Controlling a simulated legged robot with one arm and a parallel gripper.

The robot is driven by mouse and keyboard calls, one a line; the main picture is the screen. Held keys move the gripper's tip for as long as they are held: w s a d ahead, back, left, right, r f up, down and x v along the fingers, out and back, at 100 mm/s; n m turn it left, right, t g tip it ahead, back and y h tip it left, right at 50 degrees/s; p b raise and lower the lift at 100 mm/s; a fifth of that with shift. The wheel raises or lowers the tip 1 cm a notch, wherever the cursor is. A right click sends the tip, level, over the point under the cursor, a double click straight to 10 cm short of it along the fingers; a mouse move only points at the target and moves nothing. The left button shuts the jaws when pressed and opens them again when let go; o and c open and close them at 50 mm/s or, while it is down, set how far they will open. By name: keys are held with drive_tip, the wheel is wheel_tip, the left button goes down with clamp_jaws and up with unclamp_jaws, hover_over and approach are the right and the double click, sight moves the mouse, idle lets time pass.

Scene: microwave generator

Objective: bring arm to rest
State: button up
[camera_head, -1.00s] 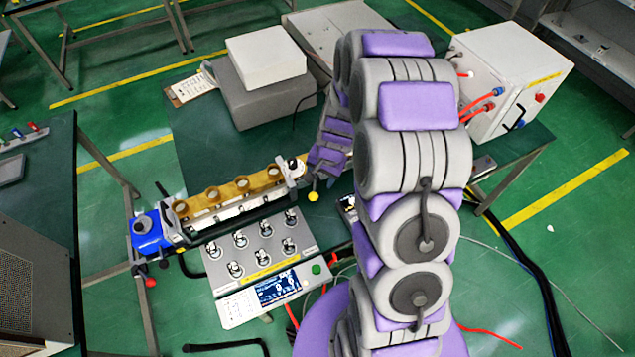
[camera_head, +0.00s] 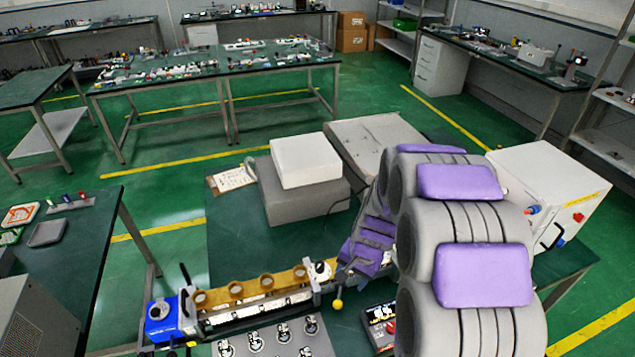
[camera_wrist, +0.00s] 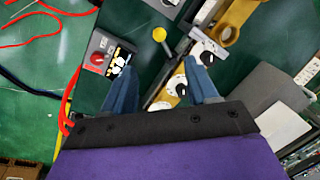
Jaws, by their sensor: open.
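My arm (camera_head: 465,190), grey with purple covers, rises at the right of the head view and bends down to the table. Its far end (camera_head: 370,245) is beside the right end of the brown fixture; the fingers cannot be made out there. In the wrist view my gripper (camera_wrist: 160,78) shows two blue fingers spread apart with nothing held between them. Below and between them is the end of the fixture (camera_wrist: 165,95), with white-and-black knobs. I cannot tell whether the fingers touch it.
The brown fixture rail (camera_head: 250,287) has a blue block (camera_head: 161,322) at its left end. A yellow ball knob (camera_head: 337,304) and a small box with a red button (camera_head: 380,325) are near the gripper. Grey-white boxes (camera_head: 305,162) and a white cabinet (camera_head: 545,190) stand behind.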

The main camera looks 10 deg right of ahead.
drive_tip(key=s+a+r+n+g+b, duration=0.1)
drive_tip(key=s+a+r+n+b, duration=0.2)
drive_tip(key=s, duration=0.4)
drive_tip(key=s+a+r+n+g+b, duration=0.1)
drive_tip(key=s+a+r+n, duration=0.15)
drive_tip(key=s+r, duration=0.3)
drive_tip(key=s+r+n+g+h+b, duration=0.1)
drive_tip(key=s+n+b, duration=0.1)
drive_tip(key=s, duration=1.5)
drive_tip(key=shift+s+n+h+b, duration=0.15)
drive_tip(key=shift+n+h+b, duration=0.25)
drive_tip(key=shift+b, duration=0.25)
drive_tip(key=shift+d+r, duration=0.1)
